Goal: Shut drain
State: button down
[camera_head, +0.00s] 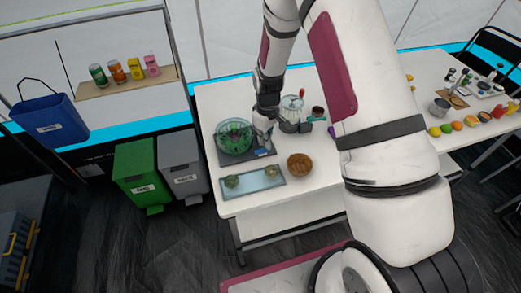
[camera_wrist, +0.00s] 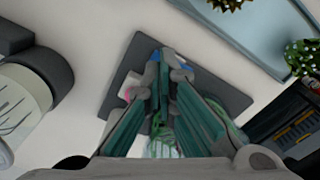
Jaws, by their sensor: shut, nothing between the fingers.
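No part is plainly recognisable as a drain. A round green see-through bowl-like item (camera_head: 234,136) stands on a dark board (camera_head: 229,160) at the left of the white table. My gripper (camera_head: 265,147) is just right of that green item, low over the board. In the wrist view my gripper (camera_wrist: 167,68) is shut and empty, pointing at the dark board (camera_wrist: 220,94). A small blue part (camera_wrist: 185,66) shows by the fingertips and a white and pink part (camera_wrist: 130,88) shows left of them. The fingers hide much of the green item (camera_wrist: 160,146), and contact cannot be told.
A pale blue tray (camera_head: 270,183) with small green plants lies in front of the board. A brown bowl (camera_head: 300,164) and a clear jar-like appliance (camera_head: 290,112) stand to the right. Green (camera_head: 139,170) and grey (camera_head: 184,165) bins stand left of the table.

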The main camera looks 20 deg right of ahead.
jog(key=shift+f+b, duration=0.35)
jog(key=shift+f, duration=0.7)
dwell(0.5)
jog(key=shift+r+p, duration=1.05)
jog(key=shift+r, duration=2.5)
jog(key=s+r+m+t, duration=0.1)
jog(key=s+r, duration=0.3)
jog(key=r, duration=0.8)
jog(key=s+r+m+t, duration=0.2)
jog(key=s+r, duration=0.3)
jog(key=r, duration=0.8)
jog(key=s+r+m+t, duration=0.1)
jog(key=s+r, duration=0.3)
jog(key=s, duration=0.5)
jog(key=s+r+m+t, duration=0.1)
jog(key=s+r, duration=0.4)
jog(key=s, duration=0.5)
jog(key=shift+s+r+m, duration=0.15)
jog(key=shift+r+m, duration=0.1)
jog(key=shift+m, duration=0.25)
